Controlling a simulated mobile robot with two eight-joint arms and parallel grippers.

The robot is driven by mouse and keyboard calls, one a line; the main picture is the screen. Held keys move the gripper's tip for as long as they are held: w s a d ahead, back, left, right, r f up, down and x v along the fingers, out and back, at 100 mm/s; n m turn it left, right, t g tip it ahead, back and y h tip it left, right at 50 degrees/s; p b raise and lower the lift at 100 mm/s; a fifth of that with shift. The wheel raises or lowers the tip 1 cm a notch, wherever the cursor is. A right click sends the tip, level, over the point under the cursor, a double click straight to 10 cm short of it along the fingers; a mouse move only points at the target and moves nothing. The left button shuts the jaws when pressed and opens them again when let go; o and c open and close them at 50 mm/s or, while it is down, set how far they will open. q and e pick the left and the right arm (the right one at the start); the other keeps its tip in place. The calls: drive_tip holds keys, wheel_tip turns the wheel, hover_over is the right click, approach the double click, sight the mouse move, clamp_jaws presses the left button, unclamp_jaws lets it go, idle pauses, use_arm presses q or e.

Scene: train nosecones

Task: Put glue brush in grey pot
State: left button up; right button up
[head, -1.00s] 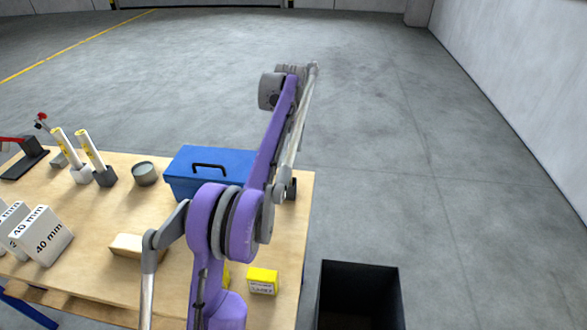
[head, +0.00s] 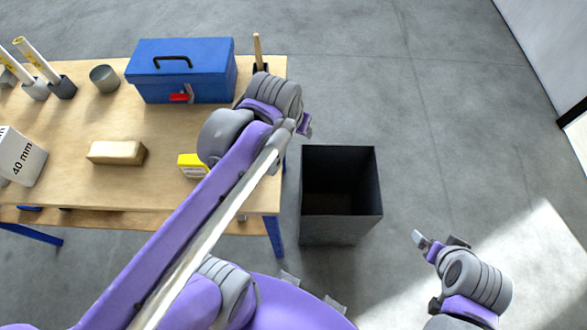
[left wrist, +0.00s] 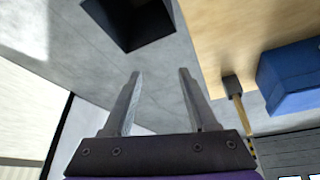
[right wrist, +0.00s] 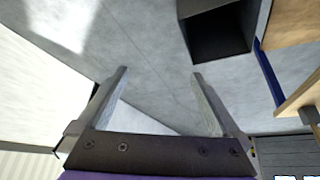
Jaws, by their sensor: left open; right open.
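The glue brush (head: 258,48) stands upright at the back right corner of the table, its pale wooden handle up and its base in a small dark block. It also shows in the left wrist view (left wrist: 240,112). The grey pot (head: 104,78) stands on the table left of the blue toolbox. My left gripper (left wrist: 156,72) is open and empty, off the table's right edge and apart from the brush; its wrist hides its fingers in the head view. My right gripper (right wrist: 160,70) is open and empty over the floor, far right of the table.
A blue toolbox (head: 205,88) stands between pot and brush. A wooden block (head: 117,153), a yellow box (head: 192,166), white 40 mm blocks (head: 20,158) and glue-stick-like tubes (head: 36,60) are on the table. A black bin (head: 340,228) stands on the floor right of the table.

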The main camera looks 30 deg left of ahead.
use_arm(q)
drive_tip(key=s+d+f+m, duration=0.1)
drive_tip(key=s+d+f, duration=0.2)
drive_tip(key=s+f, duration=0.3)
drive_tip(key=shift+s+d+m+t+h, duration=0.2)
drive_tip(key=shift+s+m+t+h, duration=0.15)
drive_tip(key=shift+s, duration=0.2)
drive_tip(key=shift+f, duration=0.1)
